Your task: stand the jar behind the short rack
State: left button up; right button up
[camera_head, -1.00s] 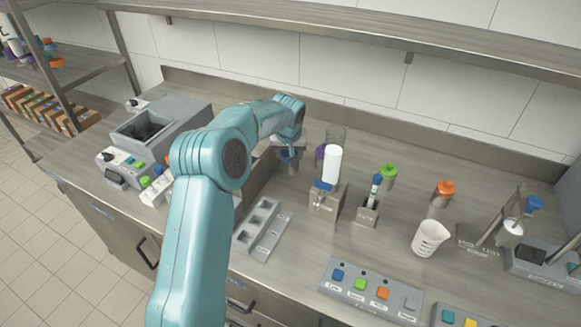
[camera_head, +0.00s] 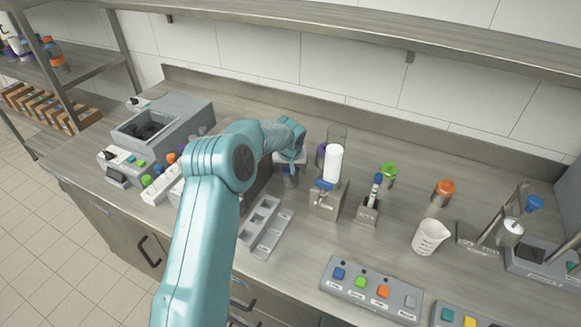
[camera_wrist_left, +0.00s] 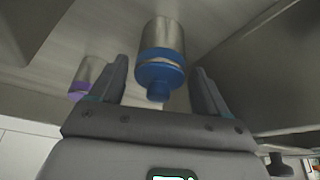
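My left gripper (camera_head: 289,160) is over the counter left of the dispenser with the white bottle. In the left wrist view its fingers (camera_wrist_left: 160,88) are apart, one on each side of a jar with a blue cap (camera_wrist_left: 161,73), with gaps visible. The same jar (camera_head: 290,178) shows partly below the gripper in the head view. A purple-capped jar stands nearby (camera_wrist_left: 88,78), partly hidden behind the dispenser in the head view (camera_head: 321,152). A low grey rack with square slots (camera_head: 283,232) lies in front; I cannot tell if it is the short rack. My right gripper is out of view.
A dispenser with a white bottle (camera_head: 333,165) stands close right of my gripper. Green-capped (camera_head: 388,172) and orange-capped (camera_head: 444,190) jars and a white beaker (camera_head: 429,238) stand further right. A grey machine (camera_head: 150,130) is at left. Counter near the back wall is mostly clear.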

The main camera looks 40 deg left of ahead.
pick_arm(q)
jog(key=shift+r, duration=0.25)
jog(key=b+v, duration=0.1)
jog(key=v, duration=1.1)
jog(key=shift+b, duration=0.4)
jog(key=shift+f, duration=0.1)
jog(key=shift+s, duration=0.1)
